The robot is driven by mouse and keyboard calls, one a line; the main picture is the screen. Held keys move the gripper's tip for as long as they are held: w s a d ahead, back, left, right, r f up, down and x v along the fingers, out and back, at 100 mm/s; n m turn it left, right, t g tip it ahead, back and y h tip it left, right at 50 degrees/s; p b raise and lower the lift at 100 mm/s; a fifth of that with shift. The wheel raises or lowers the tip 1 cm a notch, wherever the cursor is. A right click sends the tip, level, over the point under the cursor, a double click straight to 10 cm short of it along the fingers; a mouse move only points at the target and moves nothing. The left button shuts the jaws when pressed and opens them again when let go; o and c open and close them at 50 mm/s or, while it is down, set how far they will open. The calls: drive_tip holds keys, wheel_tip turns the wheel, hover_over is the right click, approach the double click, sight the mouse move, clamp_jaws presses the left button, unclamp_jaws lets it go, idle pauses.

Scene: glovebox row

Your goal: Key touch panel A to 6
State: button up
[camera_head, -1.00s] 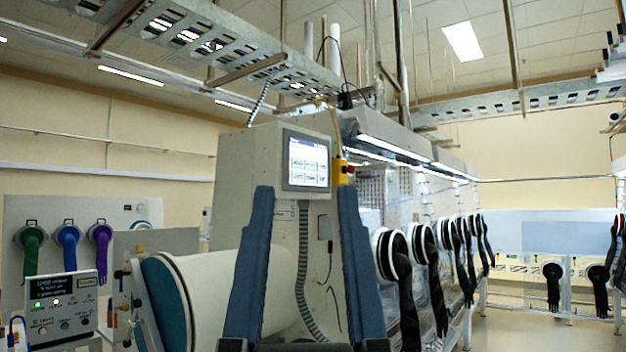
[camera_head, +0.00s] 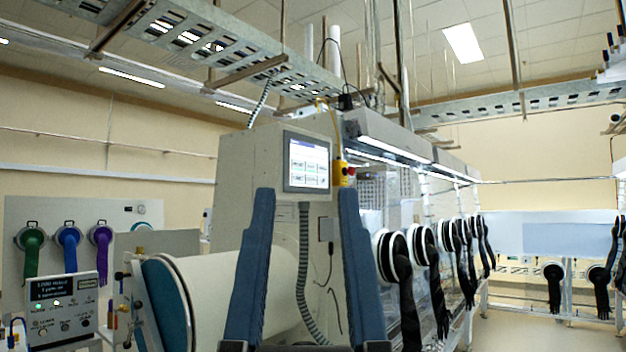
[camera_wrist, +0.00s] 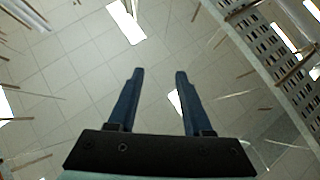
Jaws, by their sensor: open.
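A touch panel (camera_head: 307,162) with a lit screen is set in the upper front of the pale cabinet (camera_head: 250,165). Its screen shows a dark header bar and rows of small boxes, too small to read. No label tells me whether it is panel A. My gripper (camera_wrist: 158,72) is open and empty in the wrist view, its two blue fingers apart and pointing at the ceiling. In the head view two long blue parts of my own stand in front of the cabinet, below and to both sides of the panel. No finger touches the screen.
Black glove ports (camera_head: 393,245) line the right. A white cylinder (camera_head: 215,300) and a small control box (camera_head: 62,305) stand left.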

drive_tip(key=shift+c, duration=0.3)
clamp_jaws()
idle(1.3)
